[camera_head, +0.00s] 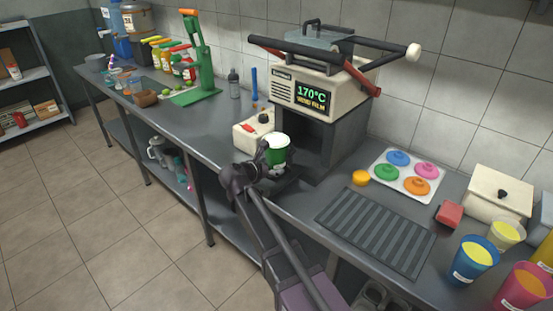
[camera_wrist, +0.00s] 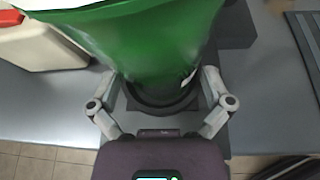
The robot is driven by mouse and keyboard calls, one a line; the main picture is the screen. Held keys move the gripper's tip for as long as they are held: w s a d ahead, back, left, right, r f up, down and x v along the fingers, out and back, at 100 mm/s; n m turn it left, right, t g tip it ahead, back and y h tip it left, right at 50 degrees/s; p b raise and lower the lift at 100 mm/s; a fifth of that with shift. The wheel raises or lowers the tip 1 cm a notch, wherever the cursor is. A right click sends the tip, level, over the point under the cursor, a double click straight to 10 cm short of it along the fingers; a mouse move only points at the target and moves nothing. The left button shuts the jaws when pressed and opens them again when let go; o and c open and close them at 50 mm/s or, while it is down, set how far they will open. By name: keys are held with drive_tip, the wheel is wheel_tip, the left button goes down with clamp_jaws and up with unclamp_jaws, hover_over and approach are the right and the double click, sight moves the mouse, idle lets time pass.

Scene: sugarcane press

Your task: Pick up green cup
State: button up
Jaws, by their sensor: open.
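The green cup (camera_head: 277,152) stands upright in the low front opening of the sealing machine (camera_head: 318,85), its rim white. In the wrist view the green cup (camera_wrist: 145,45) fills the upper middle, its base in a dark round holder (camera_wrist: 162,103). My gripper (camera_head: 262,162) is at the near side of the cup. In the wrist view my gripper (camera_wrist: 160,92) is open, with one finger on each side of the cup's lower part. I cannot tell whether either finger touches it.
A white box with a red top part (camera_head: 255,130) stands just left of the cup. A ribbed dark mat (camera_head: 377,232), a tray of coloured lids (camera_head: 407,174) and filled cups (camera_head: 475,258) are to the right. A green press (camera_head: 200,62) stands farther left on the counter.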

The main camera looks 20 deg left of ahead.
drive_tip(key=shift+b+x, duration=0.35)
drive_tip(key=shift+x, duration=0.95)
drive_tip(key=c, duration=1)
